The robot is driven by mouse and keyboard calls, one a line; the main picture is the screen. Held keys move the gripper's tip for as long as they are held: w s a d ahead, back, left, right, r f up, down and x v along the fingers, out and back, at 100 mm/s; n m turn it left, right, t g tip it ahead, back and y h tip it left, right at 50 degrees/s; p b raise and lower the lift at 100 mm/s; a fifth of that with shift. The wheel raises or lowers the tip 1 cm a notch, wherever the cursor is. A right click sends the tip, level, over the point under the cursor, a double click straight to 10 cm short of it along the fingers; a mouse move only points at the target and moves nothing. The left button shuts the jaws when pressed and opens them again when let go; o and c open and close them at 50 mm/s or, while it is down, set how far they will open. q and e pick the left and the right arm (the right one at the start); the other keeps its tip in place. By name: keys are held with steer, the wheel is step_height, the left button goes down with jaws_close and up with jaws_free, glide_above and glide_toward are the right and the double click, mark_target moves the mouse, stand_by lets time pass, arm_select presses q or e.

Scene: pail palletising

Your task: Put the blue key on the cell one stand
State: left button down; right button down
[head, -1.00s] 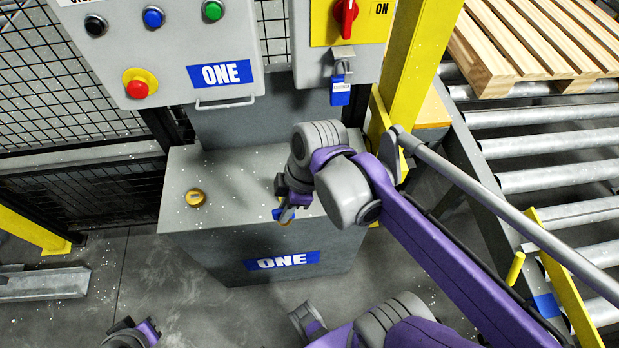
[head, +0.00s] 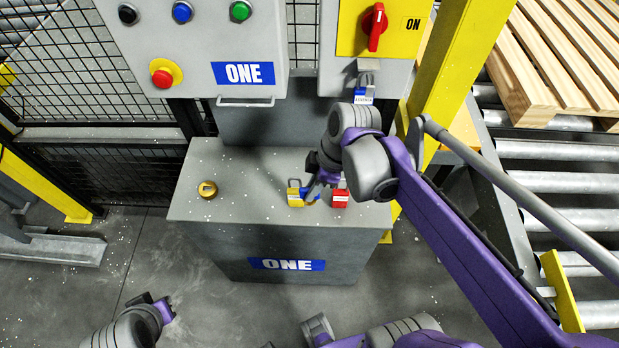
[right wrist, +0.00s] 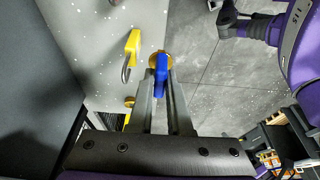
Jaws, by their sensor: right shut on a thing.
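The grey cell one stand (head: 240,225) has a flat top and a blue "ONE" label on its front. My right gripper (head: 312,196) is over the stand top, between a yellow padlock (head: 295,194) and a red padlock (head: 340,198). In the right wrist view its fingers (right wrist: 161,86) are shut on the blue key (right wrist: 162,68), with a brass-coloured part showing at its far end. In the head view the key is mostly hidden; I cannot tell whether it touches the top. My left gripper (head: 163,309) is low at the left, away from the stand; its jaws are unclear.
A round brass piece (head: 207,189) sits on the stand's left. Behind stand a button panel (head: 200,50) and a red-handled switch box (head: 375,30) with a hanging blue-and-white padlock (head: 363,96). A yellow post (head: 455,70) and roller conveyor (head: 550,182) are at right.

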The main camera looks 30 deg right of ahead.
steer(key=w+d, duration=0.4)
steer(key=w, duration=0.5)
step_height(320, 180, down, 11)
steer(key=shift+s+d+f+b, duration=0.1)
steer(key=shift+s+d+b, duration=0.05)
steer(key=shift+b, duration=0.25)
steer(key=shift+w+d+f, duration=0.1)
steer(key=shift+w+f, duration=0.05)
steer(key=shift+w, duration=0.05)
steer(key=shift+f, duration=0.1)
steer(key=shift+f, duration=0.15)
steer(key=c, duration=0.8)
jaws_free()
steer(key=shift+c, duration=0.2)
steer(key=shift+r, duration=0.2)
